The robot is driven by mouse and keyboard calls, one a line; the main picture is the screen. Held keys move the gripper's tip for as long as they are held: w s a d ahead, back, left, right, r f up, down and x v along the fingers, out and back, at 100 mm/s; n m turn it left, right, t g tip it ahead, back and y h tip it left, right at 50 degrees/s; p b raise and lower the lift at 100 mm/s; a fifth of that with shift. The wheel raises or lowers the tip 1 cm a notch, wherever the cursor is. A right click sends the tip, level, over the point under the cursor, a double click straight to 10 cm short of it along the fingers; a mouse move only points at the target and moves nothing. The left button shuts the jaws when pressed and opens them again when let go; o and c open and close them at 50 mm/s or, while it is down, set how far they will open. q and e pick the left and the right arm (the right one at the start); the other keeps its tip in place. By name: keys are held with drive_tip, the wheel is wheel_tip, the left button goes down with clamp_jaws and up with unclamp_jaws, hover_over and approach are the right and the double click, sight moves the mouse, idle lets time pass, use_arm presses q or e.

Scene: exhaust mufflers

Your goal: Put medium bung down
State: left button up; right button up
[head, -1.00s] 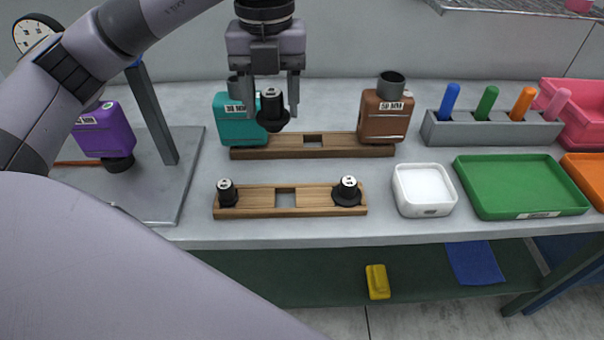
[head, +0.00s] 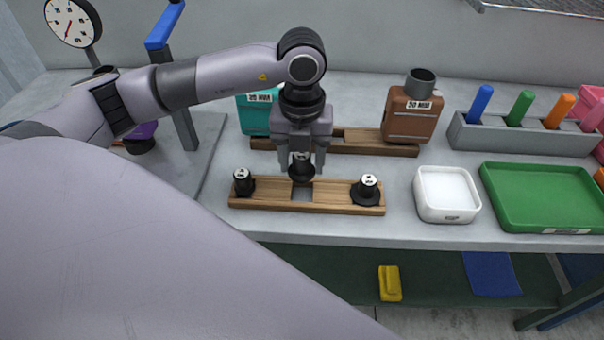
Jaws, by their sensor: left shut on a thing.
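My left gripper (head: 301,168) points down and is shut on the medium bung (head: 301,167), a black rubber plug with a white label on top. The bung is over the middle of the front wooden rack (head: 337,204), at its square opening. I cannot tell whether the bung touches the rack. A smaller black bung (head: 243,183) stands at the rack's left end. A wider black bung (head: 366,190) stands at its right end. My right gripper is not in view.
Behind stand a teal muffler (head: 257,116), partly hidden by my arm, and a brown muffler (head: 411,116) on a rear wooden rack (head: 402,149). A white tray (head: 446,212) and green tray (head: 560,231) lie to the right. A purple muffler (head: 146,131) is at left, mostly hidden.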

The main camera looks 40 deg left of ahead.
sight(302, 177)
use_arm(q)
wheel_tip(302, 177, down, 5)
drive_tip(key=shift+r, duration=0.1)
idle(0.3)
drive_tip(key=shift+f, duration=0.4)
drive_tip(key=o, duration=1.4)
drive_tip(key=shift+r, duration=0.1)
